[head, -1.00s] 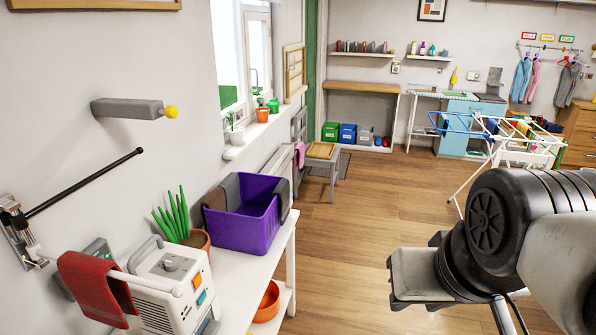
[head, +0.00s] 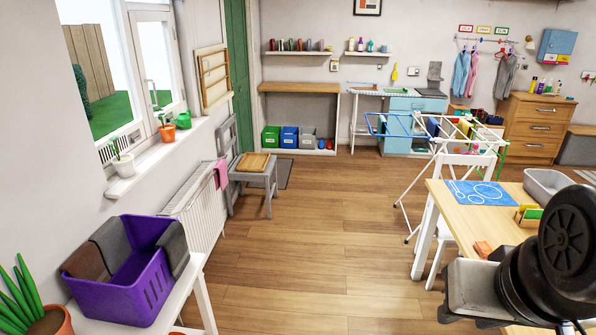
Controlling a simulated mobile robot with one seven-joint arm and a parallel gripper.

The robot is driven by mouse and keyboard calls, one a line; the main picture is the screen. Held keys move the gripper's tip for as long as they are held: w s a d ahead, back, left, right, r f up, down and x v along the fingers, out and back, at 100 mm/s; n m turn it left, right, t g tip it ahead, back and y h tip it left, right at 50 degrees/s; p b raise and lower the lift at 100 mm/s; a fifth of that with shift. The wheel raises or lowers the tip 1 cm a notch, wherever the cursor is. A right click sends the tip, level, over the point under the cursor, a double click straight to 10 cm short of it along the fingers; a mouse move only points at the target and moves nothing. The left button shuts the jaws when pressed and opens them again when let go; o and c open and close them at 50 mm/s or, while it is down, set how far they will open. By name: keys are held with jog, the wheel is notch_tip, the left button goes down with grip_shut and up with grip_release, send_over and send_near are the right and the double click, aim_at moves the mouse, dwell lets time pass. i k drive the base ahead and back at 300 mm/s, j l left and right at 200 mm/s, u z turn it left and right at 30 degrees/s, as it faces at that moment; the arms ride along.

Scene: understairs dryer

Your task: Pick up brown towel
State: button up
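A brown towel (head: 86,262) hangs over the left rim of a purple basket (head: 140,290) in the head view. The basket stands on a white table at the lower left. A dark grey-brown cloth (head: 110,241) lies over the back rim beside the brown towel, and another dark grey cloth (head: 173,249) hangs over the right rim. My arm shows at the lower right, far from the basket. My gripper's fingers are not visible.
A potted plant (head: 45,318) stands left of the basket. A wooden table (head: 462,218) and a drying rack (head: 410,160) stand to the right. The middle floor is clear.

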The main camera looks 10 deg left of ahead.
aim_at(87, 263)
jog(key=i+u, duration=0.2)
jog(key=i, duration=0.3)
jog(key=i+l+u, duration=0.2)
jog(key=i, duration=0.3)
jog(key=i+u, duration=0.2)
jog(key=i, duration=0.3)
jog(key=i+u, duration=0.2)
jog(key=u, duration=0.2)
jog(key=i+u, duration=0.2)
jog(key=u, duration=0.2)
jog(key=i+l+u, duration=0.15)
jog(key=u, duration=0.25)
jog(key=i+l+u, duration=0.15)
jog(key=u, duration=0.25)
jog(key=i+u, duration=0.2)
jog(key=u, duration=0.3)
jog(key=i+l+u, duration=0.2)
jog(key=u, duration=0.3)
jog(key=i+l+u, duration=0.15)
jog(key=u, duration=0.35)
jog(key=i+l+u, duration=0.15)
jog(key=l+u, duration=0.15)
jog(key=i+l, duration=0.05)
jog(key=l, duration=0.05)
